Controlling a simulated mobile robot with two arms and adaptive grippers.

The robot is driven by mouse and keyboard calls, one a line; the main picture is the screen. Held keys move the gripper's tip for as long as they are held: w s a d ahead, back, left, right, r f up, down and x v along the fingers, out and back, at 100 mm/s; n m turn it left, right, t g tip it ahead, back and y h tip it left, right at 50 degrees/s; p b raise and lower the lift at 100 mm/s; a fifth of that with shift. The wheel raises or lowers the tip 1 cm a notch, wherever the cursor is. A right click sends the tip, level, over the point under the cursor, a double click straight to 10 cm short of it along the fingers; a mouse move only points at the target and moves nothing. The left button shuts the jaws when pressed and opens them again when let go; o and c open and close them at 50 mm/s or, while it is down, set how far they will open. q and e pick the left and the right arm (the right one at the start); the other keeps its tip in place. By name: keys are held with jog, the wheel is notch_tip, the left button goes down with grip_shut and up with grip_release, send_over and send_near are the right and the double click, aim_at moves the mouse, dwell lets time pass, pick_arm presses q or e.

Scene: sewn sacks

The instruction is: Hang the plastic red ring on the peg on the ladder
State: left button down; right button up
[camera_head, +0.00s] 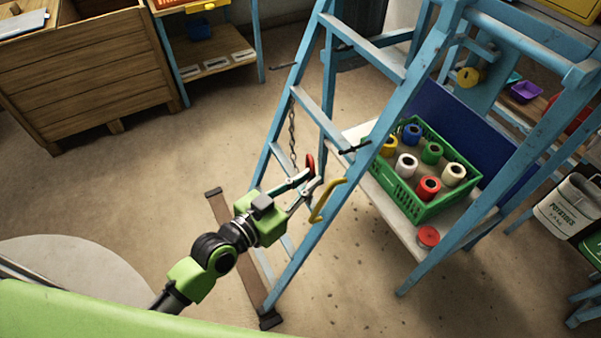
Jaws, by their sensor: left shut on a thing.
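The red ring (310,165) is seen nearly edge-on between the fingertips of my left gripper (305,180). The gripper is shut on it, and the ring is held up in front of the blue ladder (316,222). A dark peg (354,148) sticks out of the ladder's near rail, to the right of the ring and a little higher. The ring looks apart from this peg. A yellow hook-shaped piece (328,200) shows at the rail just right of the gripper. My right gripper is not in view.
A chain (291,130) hangs on the ladder's left side. A green crate (438,208) with several coloured spools stands on a shelf behind the rail, with a red round thing (428,237) beside it. A wooden crate (95,85) stands far left. The floor between is clear.

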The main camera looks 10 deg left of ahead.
pick_arm(q)
jog(key=shift+w+d, duration=0.4)
jog(key=shift+w, duration=0.1)
jog(key=shift+w+d+f, duration=0.1)
jog(key=shift+w+d, duration=0.1)
jog(key=shift+d, duration=0.1)
jog(key=w+d, duration=0.1)
jog(key=d, duration=0.1)
jog(key=shift+w+d+f+b, duration=0.15)
jog(key=shift+w+d+b, duration=0.15)
jog(key=shift+w+d, duration=0.1)
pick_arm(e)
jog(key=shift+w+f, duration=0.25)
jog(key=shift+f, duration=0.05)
pick_arm(q)
jog(key=shift+w+d, duration=0.15)
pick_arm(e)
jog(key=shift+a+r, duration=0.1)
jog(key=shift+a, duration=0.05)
pick_arm(q)
jog(key=shift+w+d, duration=0.2)
jog(key=shift+d, duration=0.1)
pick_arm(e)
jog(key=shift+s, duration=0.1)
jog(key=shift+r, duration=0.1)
pick_arm(q)
jog(key=shift+w+d, duration=0.15)
jog(key=shift+d, duration=0.05)
